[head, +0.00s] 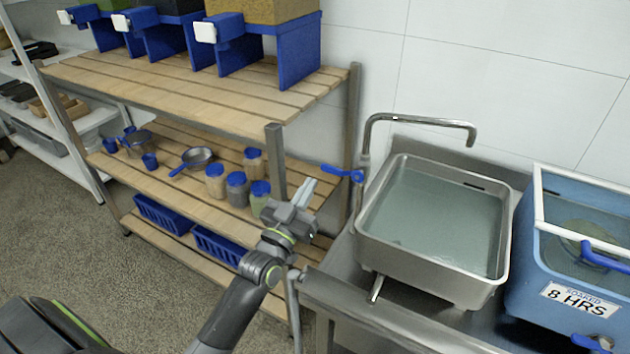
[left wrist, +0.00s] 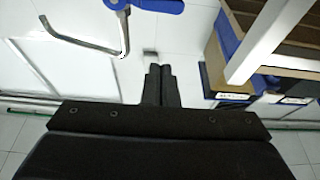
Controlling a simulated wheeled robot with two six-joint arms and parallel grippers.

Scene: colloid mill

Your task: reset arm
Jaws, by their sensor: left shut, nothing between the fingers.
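My left gripper (head: 305,190) is raised in front of the wooden shelf's right end, beside the blue tap handle (head: 342,173). Its fingers are together and empty. In the left wrist view the closed fingers (left wrist: 158,84) point at the white wall, with the blue handle (left wrist: 158,5) and metal spout (left wrist: 80,38) above them. In the head view the fingertips lie close to the handle; I cannot tell whether they touch it. My right gripper is not in view.
A steel basin of water (head: 480,293) stands right of the arm under a bent tap (head: 420,121). A blue soaking container (head: 530,270) is at far right. The slatted shelf (head: 130,80) holds jars (head: 237,190), a pan (head: 197,157) and blue-framed dispensers (head: 299,50).

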